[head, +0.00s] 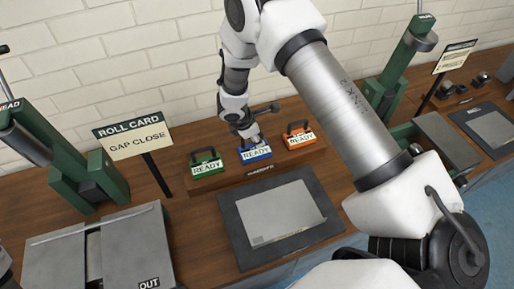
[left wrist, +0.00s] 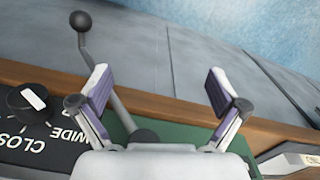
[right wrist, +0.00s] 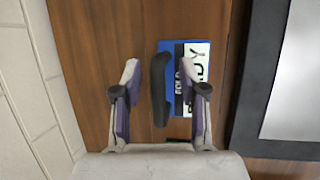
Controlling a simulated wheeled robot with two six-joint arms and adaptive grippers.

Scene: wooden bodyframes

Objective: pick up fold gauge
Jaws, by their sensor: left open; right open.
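The fold gauge, a blue block with a white READY label and a black handle, is the middle of three gauges in the head view (head: 258,154). In the right wrist view, the fold gauge (right wrist: 196,100) lies ahead, with "FOLD" partly legible. My right gripper (right wrist: 159,70) is open; its fingers appear on either side of the black handle, one overlapping the label. Whether they touch it I cannot tell. In the head view my right gripper (head: 246,134) is just above the gauge. My left gripper (left wrist: 158,78) is open and empty, its fingers over a green machine's edge.
A green gauge (head: 207,167) and an orange gauge (head: 300,139) flank the blue one on a wooden stand. A dark-framed grey panel (head: 231,205) lies in front. A ball-ended lever (left wrist: 82,45) and a black dial (left wrist: 30,103) are near my left gripper.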

